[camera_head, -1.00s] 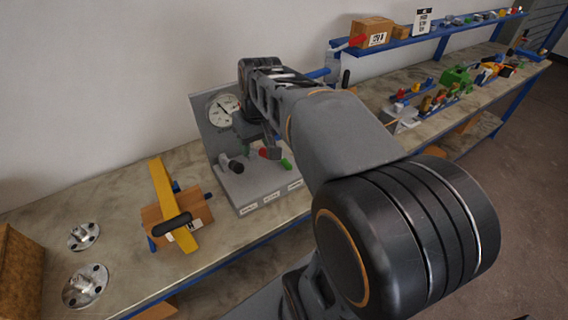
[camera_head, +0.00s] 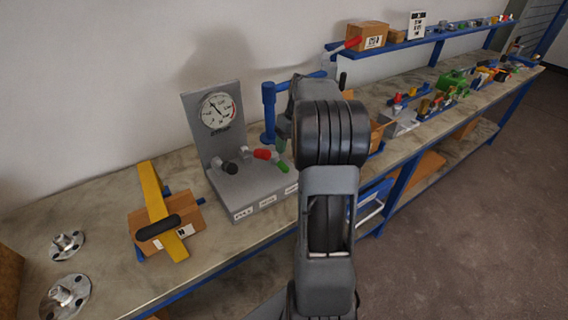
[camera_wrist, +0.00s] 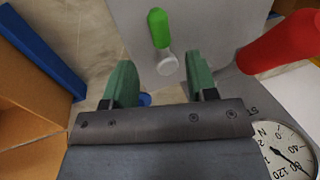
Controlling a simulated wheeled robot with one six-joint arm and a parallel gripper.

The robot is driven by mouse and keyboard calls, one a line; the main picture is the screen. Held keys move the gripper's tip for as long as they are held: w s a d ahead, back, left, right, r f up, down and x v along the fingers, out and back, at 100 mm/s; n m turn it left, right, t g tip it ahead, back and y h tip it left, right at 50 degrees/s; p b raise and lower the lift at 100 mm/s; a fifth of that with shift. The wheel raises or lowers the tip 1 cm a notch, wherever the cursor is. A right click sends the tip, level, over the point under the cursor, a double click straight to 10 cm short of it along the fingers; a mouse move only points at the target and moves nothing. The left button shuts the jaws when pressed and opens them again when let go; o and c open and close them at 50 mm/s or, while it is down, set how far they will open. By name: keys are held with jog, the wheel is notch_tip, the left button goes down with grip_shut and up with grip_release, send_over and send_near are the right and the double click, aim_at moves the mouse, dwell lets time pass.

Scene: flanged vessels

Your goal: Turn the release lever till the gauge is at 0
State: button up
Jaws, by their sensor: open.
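The pressure gauge (camera_head: 216,110) is a white round dial on an upright grey panel. Its needle points to the upper left in the head view; the exact reading is too small to tell. On the grey base in front are a black-handled lever (camera_head: 226,167), a red-handled lever (camera_head: 264,154) and a green-handled lever (camera_head: 282,166). The labels are not readable enough to tell which is the release lever. In the wrist view my gripper (camera_wrist: 161,82) is open and empty, with the green handle (camera_wrist: 158,28) ahead between its fingers. The red handle (camera_wrist: 285,42) is right of them.
A blue post (camera_head: 269,112) stands just right of the gauge panel. A cardboard box with a yellow bar (camera_head: 152,190) lies left of the base. Metal flanges (camera_head: 65,295) are at the front left. Shelves and small parts (camera_head: 440,90) fill the right of the bench.

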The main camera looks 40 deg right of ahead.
aim_at(283, 163)
jog(key=shift+x, duration=3.5)
jog(key=shift+c, duration=0.2)
grip_shut()
